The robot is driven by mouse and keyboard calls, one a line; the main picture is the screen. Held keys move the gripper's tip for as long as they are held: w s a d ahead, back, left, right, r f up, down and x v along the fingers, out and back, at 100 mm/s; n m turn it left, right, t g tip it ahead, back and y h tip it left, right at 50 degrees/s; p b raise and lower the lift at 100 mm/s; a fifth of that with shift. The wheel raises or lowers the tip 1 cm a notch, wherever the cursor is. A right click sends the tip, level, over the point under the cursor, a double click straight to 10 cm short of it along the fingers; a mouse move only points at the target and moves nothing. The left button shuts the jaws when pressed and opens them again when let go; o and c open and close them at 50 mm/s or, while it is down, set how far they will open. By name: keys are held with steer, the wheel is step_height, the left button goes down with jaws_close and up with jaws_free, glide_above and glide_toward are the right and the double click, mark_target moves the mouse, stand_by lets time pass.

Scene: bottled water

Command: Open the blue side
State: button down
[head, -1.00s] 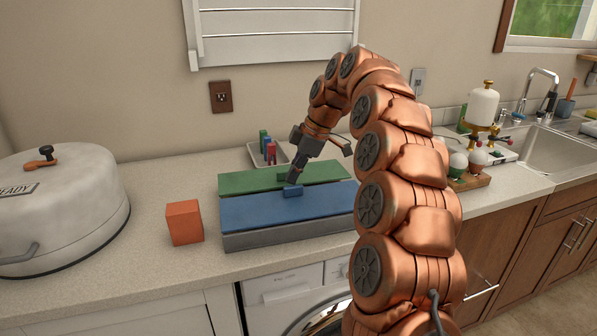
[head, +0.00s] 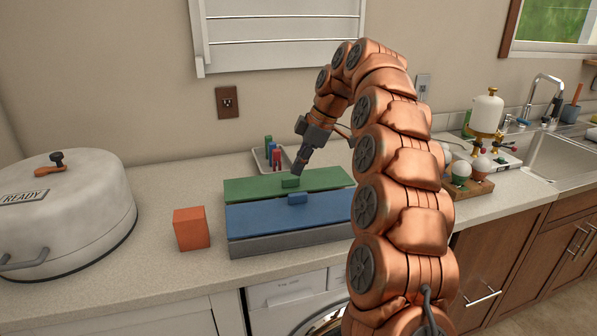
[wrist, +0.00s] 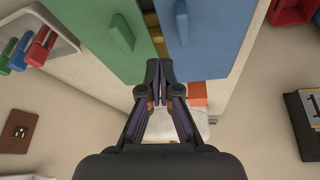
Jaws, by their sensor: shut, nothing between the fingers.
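A grey box on the counter has a blue lid (head: 260,218) in front and a green lid (head: 245,187) behind. Each carries a raised handle: the blue handle (head: 298,198) and the green handle (head: 290,183). My gripper (head: 293,172) is shut and empty above the green lid, close to the green handle; contact is unclear. In the wrist view, the shut fingertips (wrist: 158,66) point at a narrow gap between the green lid (wrist: 85,35) and blue lid (wrist: 208,45). Something yellowish shows in the gap. The box's right end is hidden behind my arm.
An orange block (head: 191,229) stands left of the box, beside a big white pot (head: 65,215). A tray (head: 262,158) with coloured pieces lies behind the box. A wooden rack (head: 468,185) stands to the right, near the sink (head: 560,155).

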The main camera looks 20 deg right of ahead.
steer(key=w+d+r+p, duration=0.4)
steer(key=w+p, duration=0.3)
steer(key=p, duration=0.3)
steer(key=shift+r, duration=0.3)
steer(key=shift+w, duration=0.1)
steer(key=s+a+r+m+g+h, duration=0.1)
steer(key=s+a+m, duration=0.35)
steer(key=s, duration=0.75)
steer(key=s+a+r+m+g, duration=0.1)
steer(key=s+a+m, duration=0.35)
steer(key=s, duration=0.75)
steer(key=s+f+m+h, duration=0.1)
steer(key=s+f+m, duration=0.2)
steer(key=s, duration=1.1)
steer(key=s+d+f+m+g+h, duration=0.1)
steer(key=s+f+m+h, duration=0.1)
steer(key=s+f, duration=0.6)
steer(key=s+m, duration=0.1)
steer(key=s, duration=0.5)
steer(key=shift+s+d+f+g, duration=0.15)
steer(key=shift+d+f+g, duration=0.05)
steer(key=shift+g, duration=0.1)
